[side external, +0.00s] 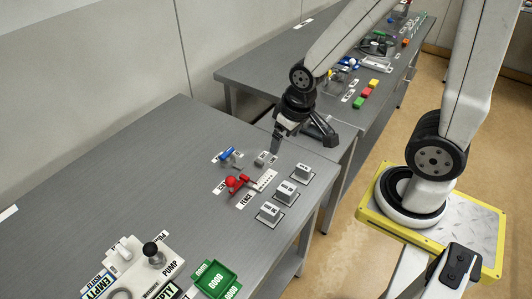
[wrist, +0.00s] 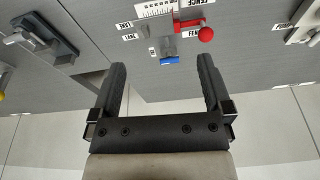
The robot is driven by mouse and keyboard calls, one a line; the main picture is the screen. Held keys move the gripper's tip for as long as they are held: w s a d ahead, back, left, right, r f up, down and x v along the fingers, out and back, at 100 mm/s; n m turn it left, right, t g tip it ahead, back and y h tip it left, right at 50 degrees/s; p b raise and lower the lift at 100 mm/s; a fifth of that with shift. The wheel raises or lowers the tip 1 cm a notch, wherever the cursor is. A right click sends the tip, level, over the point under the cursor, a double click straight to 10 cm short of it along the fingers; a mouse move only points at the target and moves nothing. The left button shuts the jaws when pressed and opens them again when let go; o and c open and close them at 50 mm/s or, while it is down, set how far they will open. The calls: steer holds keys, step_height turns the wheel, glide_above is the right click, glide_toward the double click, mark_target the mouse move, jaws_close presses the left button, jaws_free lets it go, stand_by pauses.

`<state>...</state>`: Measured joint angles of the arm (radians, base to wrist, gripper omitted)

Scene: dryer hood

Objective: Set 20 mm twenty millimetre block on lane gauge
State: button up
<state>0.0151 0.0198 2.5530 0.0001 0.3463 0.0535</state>
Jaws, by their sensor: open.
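Three grey blocks with dark markings stand on separate dark-edged pads at the right of the near bench: a far one (side external: 301,171), a middle one (side external: 286,188) and a near one (side external: 270,210). Their numbers are too small to read, so I cannot tell which is 20 mm. A small grey piece (side external: 262,159) beside a label, possibly the lane gauge, lies near the white ruled scale (side external: 265,180). It also shows beside the LANE labels in the wrist view (wrist: 144,31). My gripper (side external: 277,148) is above the bench near it, open and empty, fingers apart in the wrist view (wrist: 161,64).
A red-handled fence (side external: 236,183) and a blue-ended part (side external: 227,154) stand close to the scale. A pump panel (side external: 140,262) and green tray (side external: 216,280) are at the near end. A second bench (side external: 250,70) carries several coloured blocks. The bench's left side is clear.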

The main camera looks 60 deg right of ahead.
steer(key=m, duration=0.1)
steer(key=m+g, duration=0.2)
steer(key=m, duration=1.2)
glide_above(304, 167)
steer(key=f, duration=0.8)
steer(key=shift+w+a+f, duration=0.2)
steer(key=shift+a+f, duration=0.15)
steer(key=shift+f, duration=0.05)
steer(key=shift+s+d+f+m+g, duration=0.15)
steer(key=shift+d+f+m, duration=0.15)
steer(key=shift+m, duration=0.25)
steer(key=shift+s+d+f+m+g, duration=0.1)
steer(key=shift+d+f+m+g, duration=0.1)
steer(key=shift+f+m, duration=0.25)
steer(key=shift+r, duration=0.1)
steer(key=shift+f, duration=1.3)
steer(key=shift+a+f, duration=0.1)
steer(key=shift+f, duration=0.05)
steer(key=shift+a+f, duration=0.15)
steer(key=shift+f, duration=2.3)
